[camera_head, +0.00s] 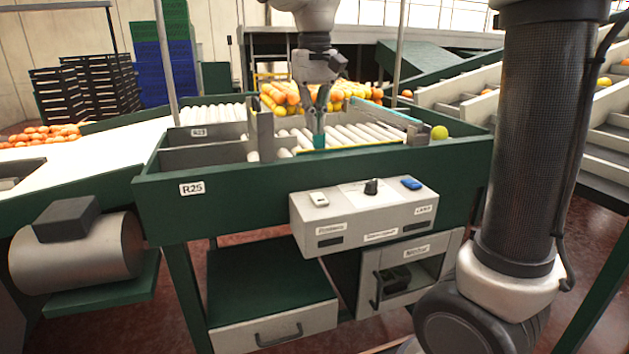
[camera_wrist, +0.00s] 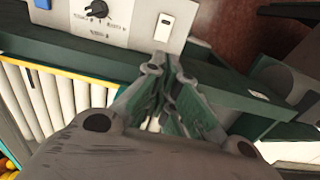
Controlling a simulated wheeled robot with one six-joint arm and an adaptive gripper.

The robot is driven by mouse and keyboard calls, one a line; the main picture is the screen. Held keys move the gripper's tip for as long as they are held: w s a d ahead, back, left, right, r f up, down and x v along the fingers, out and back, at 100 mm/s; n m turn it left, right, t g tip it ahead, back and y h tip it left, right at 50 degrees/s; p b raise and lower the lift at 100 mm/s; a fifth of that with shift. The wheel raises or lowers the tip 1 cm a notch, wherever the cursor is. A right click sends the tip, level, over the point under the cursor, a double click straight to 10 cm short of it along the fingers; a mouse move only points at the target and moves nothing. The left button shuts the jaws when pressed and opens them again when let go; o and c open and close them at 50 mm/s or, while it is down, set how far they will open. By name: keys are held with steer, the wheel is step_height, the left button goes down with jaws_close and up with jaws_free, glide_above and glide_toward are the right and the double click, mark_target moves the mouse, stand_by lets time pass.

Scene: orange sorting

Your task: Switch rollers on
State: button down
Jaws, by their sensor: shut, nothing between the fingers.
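The grey control box (camera_head: 345,218) is fixed to the front of the green roller table. On its top are a white rocker switch (camera_head: 319,199) at the left, a black knob (camera_head: 371,187) in the middle and a blue switch (camera_head: 411,183) at the right. The front label under the white switch seems to read "Rollers". My gripper (camera_head: 319,138) is shut and empty, pointing down over the rollers, behind and above the box. In the wrist view the white switch (camera_wrist: 164,25) lies just beyond my gripper's fingers (camera_wrist: 168,75). I cannot tell the switch's position.
White rollers (camera_head: 352,134) lie in the green table frame (camera_head: 235,190), with oranges (camera_head: 285,95) at the back. An upright grey plate (camera_head: 262,135) stands left of my gripper. A cabinet (camera_head: 415,262) is below the box.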

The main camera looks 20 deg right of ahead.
mark_target(315, 175)
step_height(315, 175, down, 14)
steer(key=shift+r, duration=0.1)
stand_by(0.4)
steer(key=shift+w+f+g, duration=0.1)
steer(key=shift+f+g, duration=0.2)
steer(key=shift+f, duration=0.05)
steer(key=shift+r, duration=0.15)
steer(key=shift+r, duration=0.7)
